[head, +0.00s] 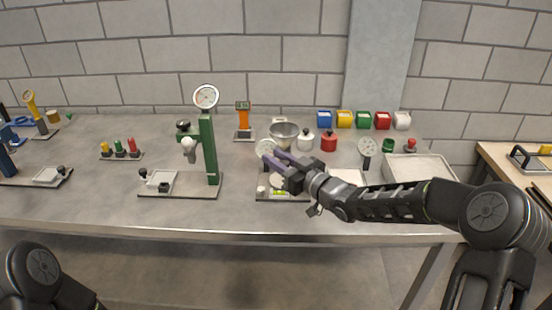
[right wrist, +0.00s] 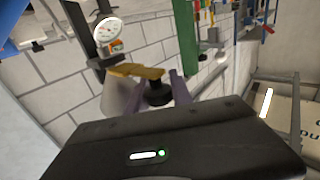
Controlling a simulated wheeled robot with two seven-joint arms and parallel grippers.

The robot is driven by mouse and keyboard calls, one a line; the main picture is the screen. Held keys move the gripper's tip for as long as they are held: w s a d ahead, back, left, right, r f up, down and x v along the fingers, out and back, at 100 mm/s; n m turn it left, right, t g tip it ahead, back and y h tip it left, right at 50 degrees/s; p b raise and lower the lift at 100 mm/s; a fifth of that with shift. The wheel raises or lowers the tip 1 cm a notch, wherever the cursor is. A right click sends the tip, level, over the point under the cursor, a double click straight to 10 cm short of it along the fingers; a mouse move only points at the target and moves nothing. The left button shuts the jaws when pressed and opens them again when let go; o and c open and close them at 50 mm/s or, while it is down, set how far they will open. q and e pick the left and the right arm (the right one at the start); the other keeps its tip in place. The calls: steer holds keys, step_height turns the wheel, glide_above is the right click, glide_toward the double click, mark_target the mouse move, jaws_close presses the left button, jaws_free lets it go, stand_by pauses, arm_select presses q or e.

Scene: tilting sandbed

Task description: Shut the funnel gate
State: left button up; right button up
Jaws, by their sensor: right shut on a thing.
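The grey metal funnel (head: 284,133) stands on its stand near the middle of the bench in the head view. The right wrist view shows a grey cone (right wrist: 118,97) with a yellow gate plate (right wrist: 135,71) across its end and a black knob (right wrist: 157,92) beside the plate. My right gripper (head: 270,157) reaches in from the right, just below the funnel, its purple fingers shut on the black knob. The gripper and arm hide the gate in the head view, and how far it is open cannot be told. My left gripper is out of view.
A green stand with a round dial (head: 208,145) is left of the gripper. A white jar (head: 305,142) and a red jar (head: 328,142) stand right of the funnel. Coloured bins (head: 362,120) line the back. A sand tray (head: 420,168) lies at right. The bench's front strip is clear.

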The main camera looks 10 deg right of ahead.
jaws_close()
stand_by(0.8)
